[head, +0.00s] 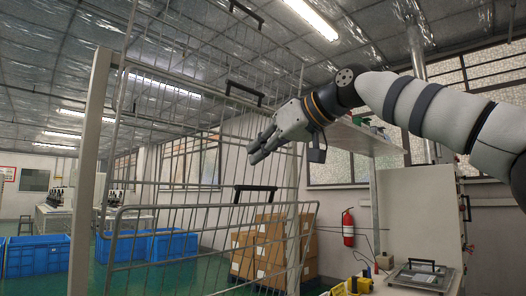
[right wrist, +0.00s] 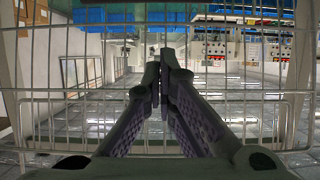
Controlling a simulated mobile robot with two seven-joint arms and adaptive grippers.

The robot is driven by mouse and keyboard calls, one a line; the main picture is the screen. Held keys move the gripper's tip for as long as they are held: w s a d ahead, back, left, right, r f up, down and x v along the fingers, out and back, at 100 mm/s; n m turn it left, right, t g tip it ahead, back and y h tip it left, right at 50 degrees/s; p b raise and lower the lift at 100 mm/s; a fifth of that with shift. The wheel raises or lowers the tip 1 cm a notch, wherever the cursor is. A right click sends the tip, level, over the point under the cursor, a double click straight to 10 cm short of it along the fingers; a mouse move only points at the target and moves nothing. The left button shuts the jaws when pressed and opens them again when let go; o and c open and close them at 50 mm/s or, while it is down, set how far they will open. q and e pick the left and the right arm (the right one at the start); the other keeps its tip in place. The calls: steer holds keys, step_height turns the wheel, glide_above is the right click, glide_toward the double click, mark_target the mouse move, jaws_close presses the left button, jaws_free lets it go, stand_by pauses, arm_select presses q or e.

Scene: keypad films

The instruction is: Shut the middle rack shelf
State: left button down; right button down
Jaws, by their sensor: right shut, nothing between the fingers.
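The wire rack (head: 88,170) fills the left and middle of the head view, with pale posts and mesh shelves. Three black handles show on it, one above another: an upper handle (head: 246,13), a middle handle (head: 245,91) and a lower handle (head: 255,189). The middle shelf's mesh (head: 180,88) runs back from the middle handle. My right gripper (head: 258,152) is shut and empty, between the heights of the middle and lower handles. In the right wrist view its fingers (right wrist: 161,75) are together, with wire mesh (right wrist: 60,95) across the picture. My left gripper is out of view.
Cardboard boxes (head: 270,246) are stacked behind the rack. Blue crates (head: 38,254) stand on the floor at left. A white workbench with a shelf above it (head: 345,137) and a red fire extinguisher (head: 348,228) are at right.

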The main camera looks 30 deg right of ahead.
steer(key=x, duration=0.5)
steer(key=shift+w+f, duration=0.15)
steer(key=shift+f, duration=0.3)
steer(key=s, duration=0.2)
steer(key=s+d, duration=0.1)
steer(key=shift+f, duration=0.35)
steer(key=shift+s+f, duration=0.2)
steer(key=shift+w+f, duration=0.2)
steer(key=shift+f, duration=0.05)
